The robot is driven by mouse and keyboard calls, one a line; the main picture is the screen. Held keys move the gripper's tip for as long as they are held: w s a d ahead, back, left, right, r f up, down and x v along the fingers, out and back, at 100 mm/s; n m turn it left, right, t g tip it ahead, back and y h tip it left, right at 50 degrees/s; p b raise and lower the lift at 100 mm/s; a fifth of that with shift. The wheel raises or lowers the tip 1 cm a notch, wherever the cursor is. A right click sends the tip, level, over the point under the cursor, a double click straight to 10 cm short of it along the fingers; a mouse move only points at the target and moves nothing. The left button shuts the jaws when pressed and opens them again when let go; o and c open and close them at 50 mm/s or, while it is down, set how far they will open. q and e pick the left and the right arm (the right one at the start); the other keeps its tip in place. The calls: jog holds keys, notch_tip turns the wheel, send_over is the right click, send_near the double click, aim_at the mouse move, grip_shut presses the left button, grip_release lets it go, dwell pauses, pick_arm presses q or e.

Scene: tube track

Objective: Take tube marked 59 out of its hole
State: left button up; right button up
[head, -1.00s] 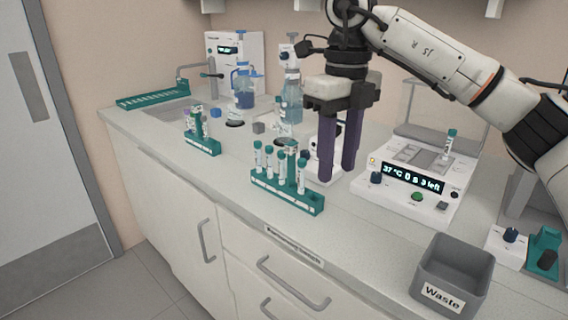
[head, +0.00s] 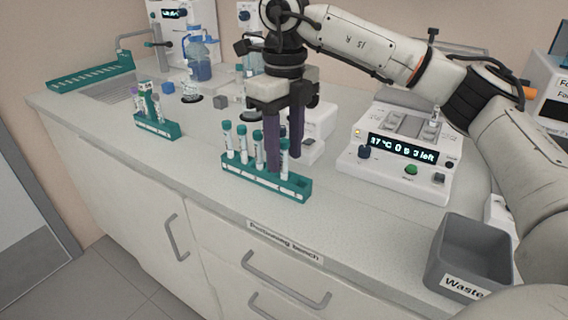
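A teal rack (head: 298,192) stands on the bench in the head view with several teal-capped tubes upright in it. The rightmost tube (head: 284,160) stands in its hole, partly hidden by my gripper. The other tubes, such as the leftmost one (head: 228,140), stand in a row to its left. The numbers on the labels are too small to read. My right gripper (head: 285,165) points down over the rack's right end. Its two dark fingers are apart, one on each side of the rightmost tube, with no clear grip on it. My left gripper is not in view.
A second teal rack (head: 158,128) with tubes stands further left. A white heater device (head: 400,165) with one tube in it stands to the right. A grey waste bin (head: 470,255) is at the front right. Bottles stand behind.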

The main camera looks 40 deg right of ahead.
notch_tip(320, 180, down, 2)
jog(key=shift+f, duration=0.25)
jog(key=c, duration=0.9)
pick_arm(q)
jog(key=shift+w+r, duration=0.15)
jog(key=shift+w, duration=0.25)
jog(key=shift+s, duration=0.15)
